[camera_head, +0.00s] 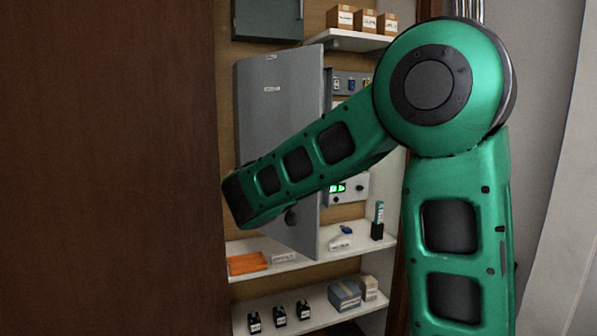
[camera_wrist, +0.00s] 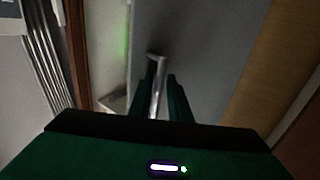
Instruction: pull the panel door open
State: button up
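The grey panel door (camera_head: 268,108) stands swung out from the back wall in the head view, with its free edge toward the right. In the wrist view the door's grey face (camera_wrist: 205,55) fills the middle. A metal door handle (camera_wrist: 157,75) sticks out from it. My gripper (camera_wrist: 159,92) has one dark finger close on each side of the handle and appears shut on it. In the head view my green arm crosses in front of the door, and the gripper and handle are hidden behind it.
A brown wooden surface (camera_head: 110,170) fills the left. Behind the door, a device with a green display (camera_head: 339,188) shows. A middle shelf (camera_head: 310,247) and a lower shelf (camera_head: 318,318) hold small items. Cardboard boxes (camera_head: 365,21) stand on an upper shelf (camera_head: 350,42).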

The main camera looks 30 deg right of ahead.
jog(key=v, duration=1)
jog(key=shift+s+a, duration=0.2)
